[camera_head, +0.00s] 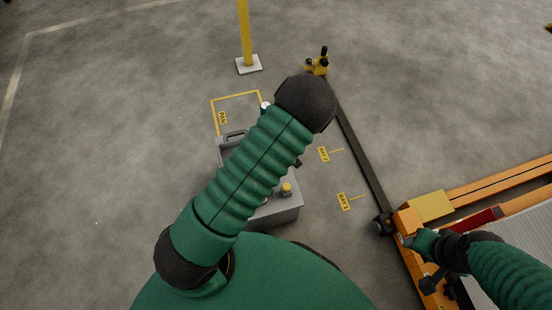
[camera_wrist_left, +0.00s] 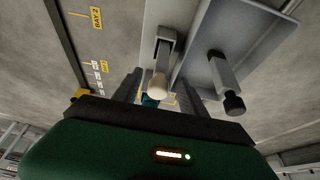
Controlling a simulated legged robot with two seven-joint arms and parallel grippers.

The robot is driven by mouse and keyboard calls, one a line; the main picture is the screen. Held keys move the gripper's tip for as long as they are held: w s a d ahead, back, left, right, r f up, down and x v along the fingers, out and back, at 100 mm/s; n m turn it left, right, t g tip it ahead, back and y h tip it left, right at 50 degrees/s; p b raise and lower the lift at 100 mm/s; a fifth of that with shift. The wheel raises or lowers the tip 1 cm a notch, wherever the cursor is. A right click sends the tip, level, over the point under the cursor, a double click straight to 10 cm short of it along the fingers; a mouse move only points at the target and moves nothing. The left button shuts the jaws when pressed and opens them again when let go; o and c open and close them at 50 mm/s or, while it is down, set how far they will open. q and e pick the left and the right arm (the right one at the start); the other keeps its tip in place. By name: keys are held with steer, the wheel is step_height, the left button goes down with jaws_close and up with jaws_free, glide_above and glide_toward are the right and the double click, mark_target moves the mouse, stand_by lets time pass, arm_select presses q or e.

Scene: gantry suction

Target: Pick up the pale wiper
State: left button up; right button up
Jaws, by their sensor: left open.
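In the left wrist view a tool with a pale rounded end (camera_wrist_left: 160,84), apparently the pale wiper, hangs from a grey holder (camera_wrist_left: 222,40). A similar tool with a dark end (camera_wrist_left: 233,103) is to its right. My left gripper (camera_wrist_left: 160,92) is open, its grey fingers on either side of the pale end; I cannot tell whether they touch it. In the head view my left arm hides this gripper and most of the grey caddy (camera_head: 285,212). My right gripper (camera_head: 412,240) is by the orange frame at lower right; its fingers are unclear.
An orange gantry frame (camera_head: 500,182) and a dark rail (camera_head: 360,155) run along the right. A yellow post (camera_head: 246,35) stands on a pale base at the back. The floor has yellow bay labels (camera_head: 344,201) and an outlined area. Open concrete floor lies to the left.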

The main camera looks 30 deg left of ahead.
arm_select(q)
steer(key=shift+b+x, duration=0.3)
steer(key=shift+x, duration=0.85)
steer(key=b+x, duration=0.2)
steer(key=x, duration=0.1)
steer(key=b+x, duration=0.2)
steer(key=shift+s+d+f, duration=0.25)
steer(key=shift+s+d, duration=0.05)
steer(key=shift+d, duration=0.05)
steer(key=shift+r, duration=0.15)
steer(key=shift+c, duration=0.6)
jaws_close()
